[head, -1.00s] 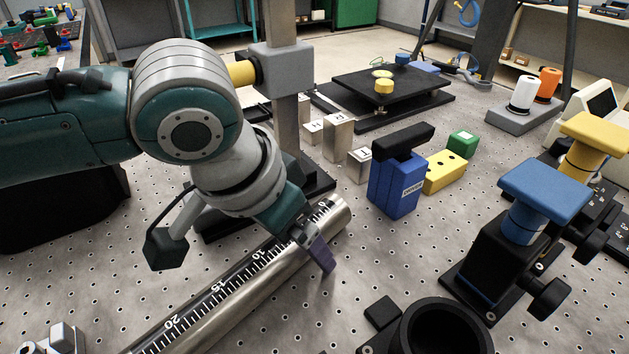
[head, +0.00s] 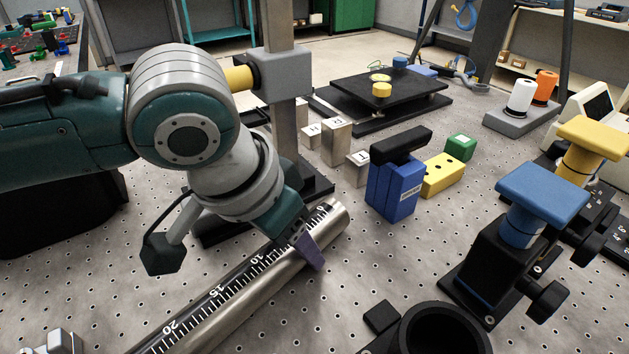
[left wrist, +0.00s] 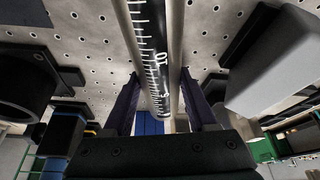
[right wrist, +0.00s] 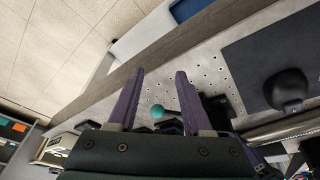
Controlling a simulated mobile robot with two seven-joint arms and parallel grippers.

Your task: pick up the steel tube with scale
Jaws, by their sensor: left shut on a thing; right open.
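The steel tube with a black-and-white number scale (head: 243,301) lies diagonally across the perforated table, its far end near the middle of the head view. My left gripper (head: 306,248) is at the tube near its far, low-number end, shut on it. In the left wrist view, the purple fingers (left wrist: 158,88) stand on either side of the tube (left wrist: 150,35), the scale facing the camera. Whether the tube touches the table is hard to tell. My right gripper (right wrist: 160,76) is open and empty in the right wrist view, away from the tube.
A post stand (head: 284,110) rises just behind my left gripper. A blue block with a black top (head: 397,190) and small metal blocks (head: 335,142) stand beyond the tube. A black round holder (head: 445,330) is at the front, and a blue-topped clamp (head: 542,195) to the right.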

